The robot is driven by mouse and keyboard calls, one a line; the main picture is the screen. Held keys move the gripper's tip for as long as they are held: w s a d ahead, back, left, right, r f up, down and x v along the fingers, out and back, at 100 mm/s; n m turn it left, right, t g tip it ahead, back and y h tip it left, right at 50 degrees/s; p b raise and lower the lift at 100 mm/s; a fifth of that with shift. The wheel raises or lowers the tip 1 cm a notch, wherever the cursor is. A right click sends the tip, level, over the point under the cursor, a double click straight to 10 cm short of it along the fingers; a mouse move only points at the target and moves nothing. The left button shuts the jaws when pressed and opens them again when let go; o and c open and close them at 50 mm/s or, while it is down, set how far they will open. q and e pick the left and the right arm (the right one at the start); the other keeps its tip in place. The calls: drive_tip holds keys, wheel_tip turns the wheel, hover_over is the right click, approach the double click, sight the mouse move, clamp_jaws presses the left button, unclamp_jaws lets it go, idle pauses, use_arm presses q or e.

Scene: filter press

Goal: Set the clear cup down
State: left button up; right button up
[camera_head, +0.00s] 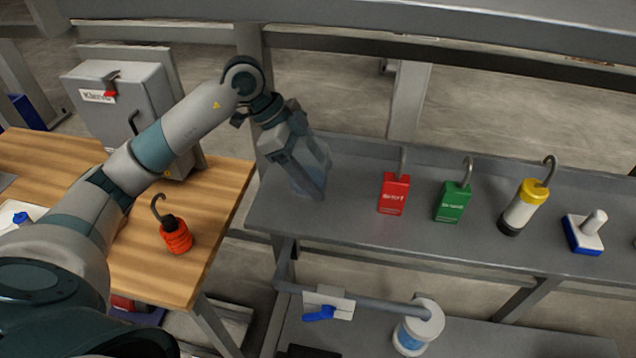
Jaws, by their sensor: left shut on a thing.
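The clear cup (318,158) is a see-through vessel at the left end of the grey shelf (345,170). My left gripper (305,178) is shut on the clear cup, reaching over it from the upper left. The gripper's fingers cover much of the cup. The cup looks upright, or nearly so, at the shelf surface; I cannot tell whether its bottom touches the shelf. My right gripper is not in view.
On the shelf to the right stand a red tag block (394,193), a green one (452,202), a yellow-topped cylinder (523,207) and a white-and-blue block (583,232). An orange hooked item (175,236) is on the wooden table (215,215). A pipe with a blue-handled valve (320,312) runs below.

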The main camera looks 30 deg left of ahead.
use_arm(q)
wheel_tip(320, 180, down, 3)
drive_tip(key=shift+f+p, duration=0.2)
drive_tip(key=shift+p, duration=0.3)
drive_tip(key=shift+f, duration=0.4)
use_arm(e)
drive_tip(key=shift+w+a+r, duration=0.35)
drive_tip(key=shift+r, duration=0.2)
use_arm(q)
drive_tip(key=o, duration=1.1)
drive_tip(key=shift+c, duration=0.2)
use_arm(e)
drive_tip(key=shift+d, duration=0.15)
